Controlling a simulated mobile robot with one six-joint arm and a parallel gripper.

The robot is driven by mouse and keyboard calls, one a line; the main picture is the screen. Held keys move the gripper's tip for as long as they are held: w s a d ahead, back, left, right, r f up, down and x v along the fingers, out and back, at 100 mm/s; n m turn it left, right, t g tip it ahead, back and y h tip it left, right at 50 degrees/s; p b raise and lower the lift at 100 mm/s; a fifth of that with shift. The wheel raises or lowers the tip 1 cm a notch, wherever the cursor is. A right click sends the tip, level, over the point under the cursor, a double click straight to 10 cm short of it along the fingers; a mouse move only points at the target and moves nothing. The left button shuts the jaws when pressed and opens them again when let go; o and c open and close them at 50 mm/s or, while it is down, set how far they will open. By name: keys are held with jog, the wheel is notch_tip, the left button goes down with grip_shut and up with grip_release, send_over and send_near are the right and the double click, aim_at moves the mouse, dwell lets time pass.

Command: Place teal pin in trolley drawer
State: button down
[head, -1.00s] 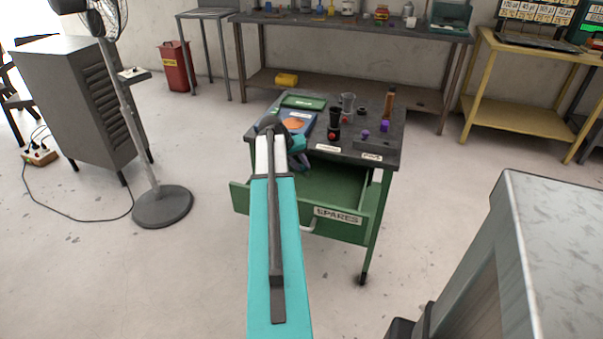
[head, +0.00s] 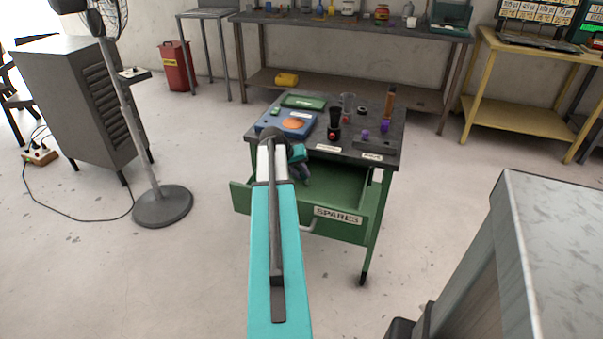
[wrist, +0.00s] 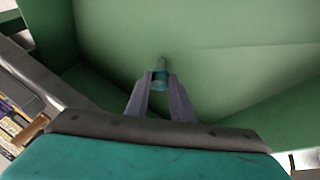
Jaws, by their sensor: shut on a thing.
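The teal pin (wrist: 160,78) is held between the two fingertips of my gripper (wrist: 160,84) in the wrist view. A paler tip of the pin points away from the fingers. In the head view my gripper (head: 304,178) is over the open green drawer (head: 345,213) labelled SPARES, low near its left part. The drawer's green floor fills much of the wrist view (wrist: 220,70). I cannot tell whether the pin touches the drawer floor. The pin is not clearly visible in the head view, where my arm and gripper hide part of the drawer.
The trolley top (head: 365,125) above the drawer holds a blue case (head: 285,124), a black cup (head: 334,122), purple pieces (head: 385,126) and an orange-brown upright piece (head: 389,103). A fan (head: 150,150) stands to the left. A grey-topped block (head: 560,230) is at the lower right.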

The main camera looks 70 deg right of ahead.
jog(key=c, duration=1.5)
grip_release()
jog(key=shift+c, duration=0.2)
jog(key=shift+r, duration=0.15)
jog(key=v, duration=1.2)
